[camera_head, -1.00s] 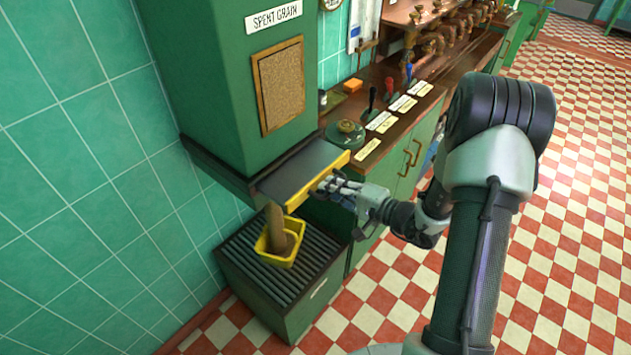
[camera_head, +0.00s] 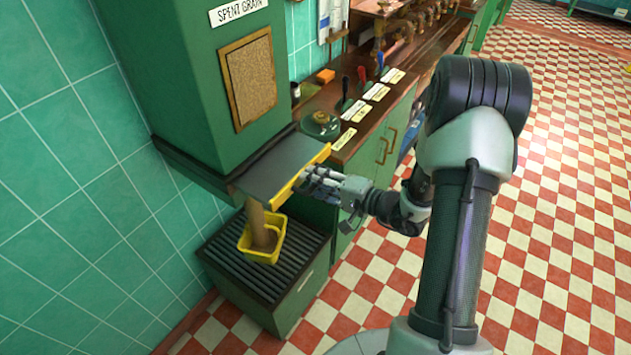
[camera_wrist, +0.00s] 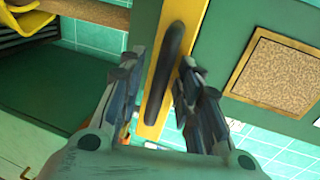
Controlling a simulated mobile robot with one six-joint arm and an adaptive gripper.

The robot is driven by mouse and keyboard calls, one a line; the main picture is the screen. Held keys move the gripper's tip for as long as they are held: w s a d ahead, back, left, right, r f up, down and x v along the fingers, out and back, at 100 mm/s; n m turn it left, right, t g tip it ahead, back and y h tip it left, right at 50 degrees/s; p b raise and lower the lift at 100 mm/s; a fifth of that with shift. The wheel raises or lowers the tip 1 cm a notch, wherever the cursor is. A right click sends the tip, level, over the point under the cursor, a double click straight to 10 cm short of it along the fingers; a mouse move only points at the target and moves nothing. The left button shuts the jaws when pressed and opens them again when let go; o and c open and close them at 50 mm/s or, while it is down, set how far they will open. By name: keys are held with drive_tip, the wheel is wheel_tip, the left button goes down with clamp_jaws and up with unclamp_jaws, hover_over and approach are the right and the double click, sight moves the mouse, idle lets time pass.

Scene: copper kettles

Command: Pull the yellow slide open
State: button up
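The slide is a dark flat plate (camera_head: 277,166) with a yellow front bar (camera_head: 317,160). It sticks out from under the green spent grain hopper. A brown stream (camera_head: 257,217) runs down from below the slide into a yellow tub (camera_head: 266,258). My gripper (camera_head: 306,181) is at the yellow bar. In the wrist view, the black handle (camera_wrist: 167,65) on the yellow bar (camera_wrist: 153,118) lies between my two fingers (camera_wrist: 158,75). Gaps show beside the handle, so the fingers look open around it. Contact at the fingertips is hard to see.
The tub stands on a slatted green stand (camera_head: 230,272) below the slide. The green hopper (camera_head: 190,95) and tiled wall (camera_head: 60,130) are on the left. A wooden counter (camera_head: 345,112) with levers and labels is behind. The checkered floor (camera_head: 560,220) is clear on the right.

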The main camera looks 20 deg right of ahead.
drive_tip(key=v, duration=1.2)
drive_tip(key=s+a+r+n+g, duration=0.4)
drive_tip(key=s+a+g, duration=0.15)
drive_tip(key=a, duration=0.25)
drive_tip(key=s+a+r+n+g, duration=0.4)
drive_tip(key=s+a+r+g, duration=0.15)
drive_tip(key=a, duration=0.35)
drive_tip(key=s+d+r+n+t+h, duration=0.2)
drive_tip(key=s+d+r+t+h, duration=0.1)
drive_tip(key=s+h, duration=0.5)
wheel_tip(320, 180, up, 3)
drive_tip(key=shift+d+f+n+h, duration=0.15)
drive_tip(key=shift+d+n+h, duration=0.35)
drive_tip(key=shift+d, duration=0.4)
